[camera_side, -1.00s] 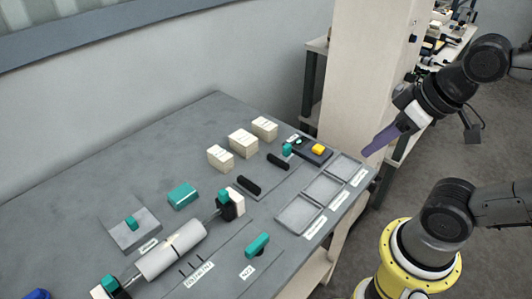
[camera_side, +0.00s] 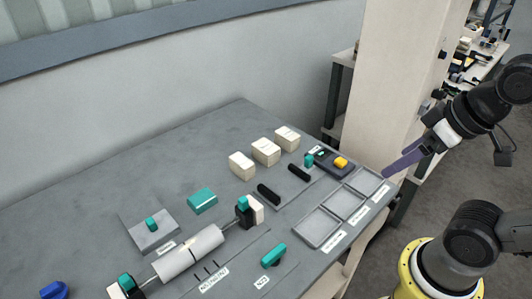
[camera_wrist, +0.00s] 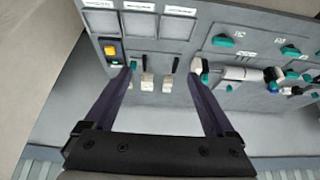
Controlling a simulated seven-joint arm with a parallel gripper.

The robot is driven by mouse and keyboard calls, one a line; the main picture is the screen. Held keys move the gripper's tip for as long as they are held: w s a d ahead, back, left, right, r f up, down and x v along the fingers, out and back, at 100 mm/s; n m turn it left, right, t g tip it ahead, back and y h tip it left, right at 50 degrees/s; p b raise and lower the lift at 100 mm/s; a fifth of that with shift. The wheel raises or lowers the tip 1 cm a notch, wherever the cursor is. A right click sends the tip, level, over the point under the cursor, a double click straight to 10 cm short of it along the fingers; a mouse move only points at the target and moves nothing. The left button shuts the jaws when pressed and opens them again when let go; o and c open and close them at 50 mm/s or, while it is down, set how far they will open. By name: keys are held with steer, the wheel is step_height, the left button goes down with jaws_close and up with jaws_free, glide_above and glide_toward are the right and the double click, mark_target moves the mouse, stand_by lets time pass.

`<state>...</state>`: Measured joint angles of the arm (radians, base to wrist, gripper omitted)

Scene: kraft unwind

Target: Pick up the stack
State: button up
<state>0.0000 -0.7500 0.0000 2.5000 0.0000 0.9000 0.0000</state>
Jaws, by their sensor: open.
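Three cream stacks of block shape stand in a row toward the back of the grey table: a left one (camera_side: 242,165), a middle one (camera_side: 266,152) and a right one (camera_side: 287,138). I cannot tell which one the task means. My gripper (camera_side: 387,174) has long purple fingers and is high at the right, over the table's right end and apart from the stacks. In the wrist view my gripper (camera_wrist: 162,73) is open and empty. Cream stacks show between its fingers there, a middle one (camera_wrist: 147,83) and another (camera_wrist: 167,83), some way off.
Three grey trays (camera_side: 318,228) line the front right edge. Black bars (camera_side: 269,194) and a dark box with a yellow button (camera_side: 341,162) are near the stacks. A roller (camera_side: 188,252), a teal block (camera_side: 202,201) and a pale pillar (camera_side: 385,80) also stand here.

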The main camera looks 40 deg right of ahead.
steer(key=shift+o, duration=0.4)
steer(key=w+r+t, duration=0.2)
steer(key=w+r, duration=0.5)
steer(key=w, duration=0.4)
steer(key=g, duration=0.3)
glide_above(266, 146)
steer(key=s, duration=0.2)
steer(key=f, duration=2.5)
steer(key=shift+s+d+f, duration=0.2)
steer(key=shift+d+f, duration=0.05)
steer(key=shift+f, duration=0.05)
steer(key=shift+a+x, duration=0.15)
steer(key=shift+x, duration=1.45)
steer(key=shift+a+x, duration=0.1)
steer(key=shift+x, duration=1.45)
